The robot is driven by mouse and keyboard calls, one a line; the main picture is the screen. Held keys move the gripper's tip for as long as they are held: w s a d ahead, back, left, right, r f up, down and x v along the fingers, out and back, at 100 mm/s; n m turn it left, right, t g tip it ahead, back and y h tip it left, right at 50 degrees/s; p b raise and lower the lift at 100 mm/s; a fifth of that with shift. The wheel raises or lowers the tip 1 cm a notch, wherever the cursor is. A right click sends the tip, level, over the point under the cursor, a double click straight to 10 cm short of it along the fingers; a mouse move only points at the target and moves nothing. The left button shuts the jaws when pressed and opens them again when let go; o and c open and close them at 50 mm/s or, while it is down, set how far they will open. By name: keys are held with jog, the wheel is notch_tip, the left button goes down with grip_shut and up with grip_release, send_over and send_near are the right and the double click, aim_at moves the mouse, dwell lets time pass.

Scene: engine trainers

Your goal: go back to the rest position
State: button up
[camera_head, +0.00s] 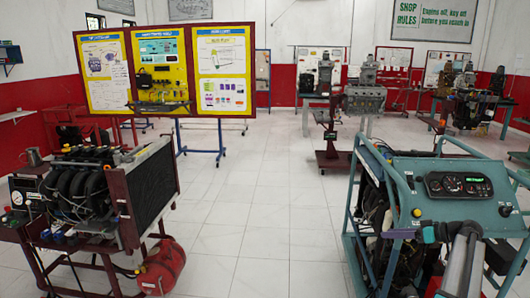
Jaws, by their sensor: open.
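My grey arm (462,262) rises from the bottom edge at the lower right, in front of a teal-framed engine trainer. Its wrist bends to the left.
The teal-framed trainer (408,170) with a gauge panel stands close at right. An engine with a radiator (152,195) on a red stand and a red tank (162,266) are at left. A yellow display board (163,65) stands behind. The tiled floor (262,225) between is clear.

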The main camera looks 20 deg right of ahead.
jog(key=w+a+f+n+g+y, duration=0.1)
jog(key=w+a+f+g, duration=0.15)
jog(key=a+f, duration=0.8)
jog(key=w+a+f+n+g+y, duration=0.15)
jog(key=w+a+f, duration=0.4)
jog(key=a, duration=0.85)
jog(key=s+a+f+g, duration=0.35)
jog(key=a+f, duration=0.45)
jog(key=a, duration=0.3)
jog(key=s+a+f+g, duration=0.3)
jog(key=s+a+f, duration=0.2)
jog(key=a+f, duration=0.5)
jog(key=s+a+f+g+h, duration=0.25)
jog(key=s+a+f, duration=0.35)
jog(key=s, duration=0.4)
jog(key=s+a+f+g+h, duration=0.1)
jog(key=s+a+f+g, duration=0.3)
jog(key=s+a, duration=0.5)
jog(key=s+d+f+m+h, duration=0.15)
jog(key=s+f+h, duration=0.25)
jog(key=s, duration=0.7)
jog(key=s+d+m+h, duration=0.1)
jog(key=d+m+h, duration=0.1)
jog(key=d, duration=0.3)
jog(key=shift+s+d+f+m+t+h, duration=0.15)
jog(key=shift+s+d+m+t+h, duration=0.2)
jog(key=shift+m, duration=0.55)
